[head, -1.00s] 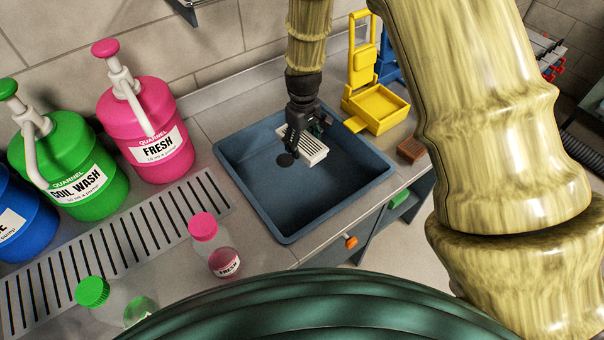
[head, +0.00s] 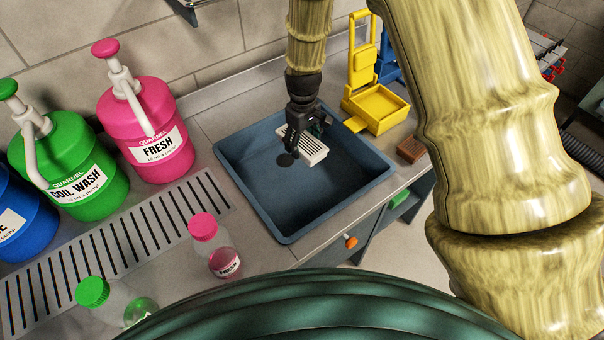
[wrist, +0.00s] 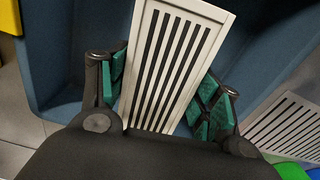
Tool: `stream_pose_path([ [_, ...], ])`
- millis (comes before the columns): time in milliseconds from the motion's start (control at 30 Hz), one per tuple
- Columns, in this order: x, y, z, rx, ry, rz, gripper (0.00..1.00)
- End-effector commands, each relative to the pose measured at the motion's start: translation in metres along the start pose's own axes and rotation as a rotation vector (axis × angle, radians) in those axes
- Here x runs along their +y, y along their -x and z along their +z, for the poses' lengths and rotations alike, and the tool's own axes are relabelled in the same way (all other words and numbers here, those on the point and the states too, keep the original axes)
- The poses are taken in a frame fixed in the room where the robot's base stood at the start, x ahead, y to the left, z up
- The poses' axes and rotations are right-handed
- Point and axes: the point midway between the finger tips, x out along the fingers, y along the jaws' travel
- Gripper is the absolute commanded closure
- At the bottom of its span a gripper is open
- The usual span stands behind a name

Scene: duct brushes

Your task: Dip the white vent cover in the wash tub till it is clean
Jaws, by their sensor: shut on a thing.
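The white vent cover (head: 313,152) is a slotted rectangular plate. It also shows large in the wrist view (wrist: 172,62), between green finger pads. My gripper (wrist: 165,92) is shut on it, with pads at its left and right edges. In the head view my gripper (head: 305,125) holds the cover over or inside the blue-grey wash tub (head: 270,228). I cannot tell whether the cover touches the tub's floor or any liquid. The cover's face looks white, with dark slots and no clear dirt in these views.
Pink FRESH (head: 150,130) and green COIL WASH (head: 75,165) pump jugs stand left. A slotted drain strip (head: 120,250), a pink-capped bottle (head: 215,245) and a green-capped bottle (head: 105,300) lie nearer. A yellow tray stand (head: 378,105) and brown block (head: 411,149) are beyond the tub.

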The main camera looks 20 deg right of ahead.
Motion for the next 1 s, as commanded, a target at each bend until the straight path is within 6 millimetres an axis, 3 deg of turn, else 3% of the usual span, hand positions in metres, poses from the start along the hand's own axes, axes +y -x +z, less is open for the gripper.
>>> stream_pose_path([
  [600, 0.0, 0.039, 0.0, 0.0, -0.001, 0.0, 0.58],
  [1000, 0.0, 0.04, 0.0, 0.0, 0.0, 0.0, 0.58],
])
